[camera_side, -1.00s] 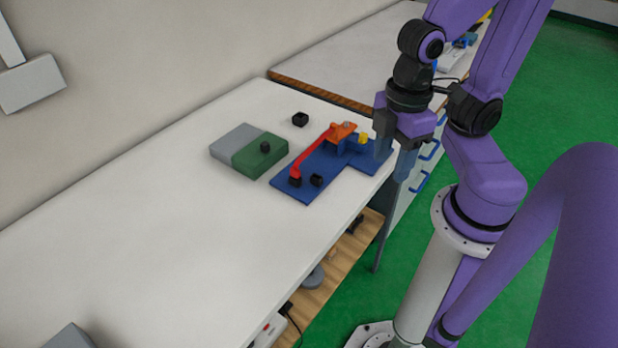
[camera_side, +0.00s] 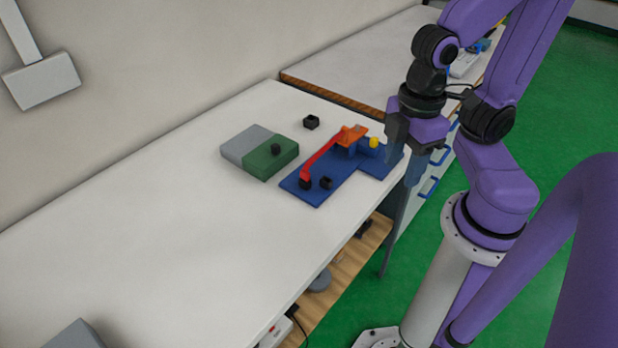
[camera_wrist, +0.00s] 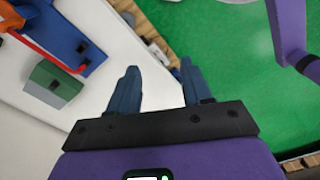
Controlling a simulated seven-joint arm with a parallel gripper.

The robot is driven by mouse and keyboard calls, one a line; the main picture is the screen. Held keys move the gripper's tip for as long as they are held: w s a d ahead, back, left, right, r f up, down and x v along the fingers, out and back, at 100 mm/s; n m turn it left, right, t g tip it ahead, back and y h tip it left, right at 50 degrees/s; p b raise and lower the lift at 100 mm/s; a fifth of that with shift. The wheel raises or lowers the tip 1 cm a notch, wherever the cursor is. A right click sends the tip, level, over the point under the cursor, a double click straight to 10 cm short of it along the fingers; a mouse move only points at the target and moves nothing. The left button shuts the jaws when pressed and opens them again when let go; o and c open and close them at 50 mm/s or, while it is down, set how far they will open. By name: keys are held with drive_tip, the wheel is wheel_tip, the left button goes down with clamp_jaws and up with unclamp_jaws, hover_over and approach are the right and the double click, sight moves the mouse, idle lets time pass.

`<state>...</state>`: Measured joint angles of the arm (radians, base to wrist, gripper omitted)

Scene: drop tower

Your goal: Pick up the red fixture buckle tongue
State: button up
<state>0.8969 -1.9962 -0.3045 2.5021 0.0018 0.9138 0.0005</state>
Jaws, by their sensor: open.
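The red fixture buckle tongue (camera_side: 323,157) is a long thin red bar on the blue fixture plate (camera_side: 338,178). It slopes from an orange piece (camera_side: 353,134) on a raised blue block down to a black block (camera_side: 305,184). Part of it also shows at the upper left of the wrist view (camera_wrist: 44,55). My gripper (camera_side: 405,158) is to the right of the fixture, near the table's edge.
A yellow block (camera_side: 374,142) and a black block (camera_side: 326,183) are on the blue plate. A grey and green block (camera_side: 262,162) with a black knob (camera_side: 275,149) lies left of it. A small black box (camera_side: 311,122) stands behind. The white table's front left is largely clear.

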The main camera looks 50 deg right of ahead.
idle(0.4)
drive_tip(key=shift+o, duration=1)
